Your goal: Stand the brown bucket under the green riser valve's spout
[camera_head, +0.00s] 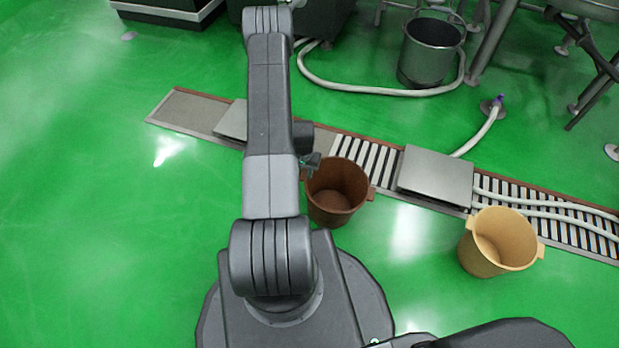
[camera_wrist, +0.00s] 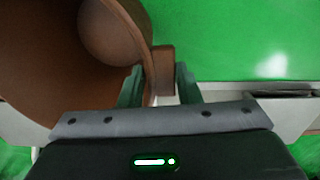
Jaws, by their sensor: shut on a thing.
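The brown bucket (camera_head: 335,200) is upright or nearly so in the head view, in front of the floor drain and just right of my arm. My gripper (camera_head: 311,161) is at its back left rim. In the wrist view my gripper (camera_wrist: 160,85) has one finger on each side of the bucket's lug (camera_wrist: 163,62) and is shut on it. The open bucket (camera_wrist: 70,60) fills the left of that view, and its inside looks empty. I cannot tell whether its base touches the floor. I see no green riser valve or spout in either view.
A tan bucket (camera_head: 503,242) stands on the right by the drain channel (camera_head: 185,108). A metal plate (camera_head: 435,174) covers part of the channel. White hoses (camera_head: 545,203) run along it. A steel pot (camera_head: 430,55) stands behind. The green floor at left is clear.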

